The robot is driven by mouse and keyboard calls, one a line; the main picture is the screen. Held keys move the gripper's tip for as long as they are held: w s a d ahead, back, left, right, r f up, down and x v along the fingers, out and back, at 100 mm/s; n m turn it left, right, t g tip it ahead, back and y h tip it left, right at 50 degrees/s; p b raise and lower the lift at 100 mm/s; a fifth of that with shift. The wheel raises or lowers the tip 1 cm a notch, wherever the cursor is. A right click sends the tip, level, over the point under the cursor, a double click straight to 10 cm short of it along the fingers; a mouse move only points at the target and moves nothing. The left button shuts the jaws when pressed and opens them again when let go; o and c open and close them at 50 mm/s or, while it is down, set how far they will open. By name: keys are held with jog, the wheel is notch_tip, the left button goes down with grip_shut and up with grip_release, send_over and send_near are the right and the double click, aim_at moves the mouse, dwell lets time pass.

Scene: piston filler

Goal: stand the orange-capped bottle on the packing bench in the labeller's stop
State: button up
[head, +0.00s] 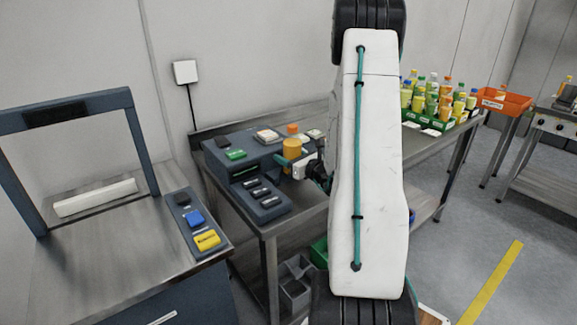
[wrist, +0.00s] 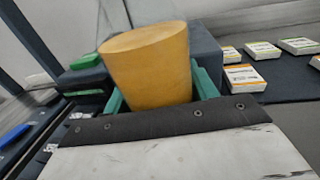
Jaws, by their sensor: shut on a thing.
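The orange-capped bottle (head: 292,148) is in my gripper (head: 287,162), above or beside the dark blue machine on the bench. It looks about upright in the head view. In the wrist view the bottle (wrist: 150,70) shows as a plain orange cylinder between the green fingers (wrist: 160,92) of my gripper; its cap cannot be made out there. The dark blue machine (head: 225,158), perhaps the labeller, has a green button and a lower front panel with several dark keys. I cannot tell its stop apart, nor whether the bottle touches the machine.
Small label-like packs (wrist: 242,78) lie on the dark surface to the right in the wrist view. A green crate of bottles (head: 430,122) stands farther along the bench (head: 390,150). An orange bin (head: 505,103) is beyond. A framed machine (head: 65,110) with buttons stands at left.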

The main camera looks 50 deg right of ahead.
jog(key=shift+f, duration=1.7)
jog(key=shift+f, duration=0.2)
jog(key=o, duration=1.3)
jog(key=shift+r, duration=0.2)
jog(key=s, duration=0.4)
jog(key=s+a, duration=0.1)
jog(key=s, duration=0.7)
jog(key=shift+a, duration=0.15)
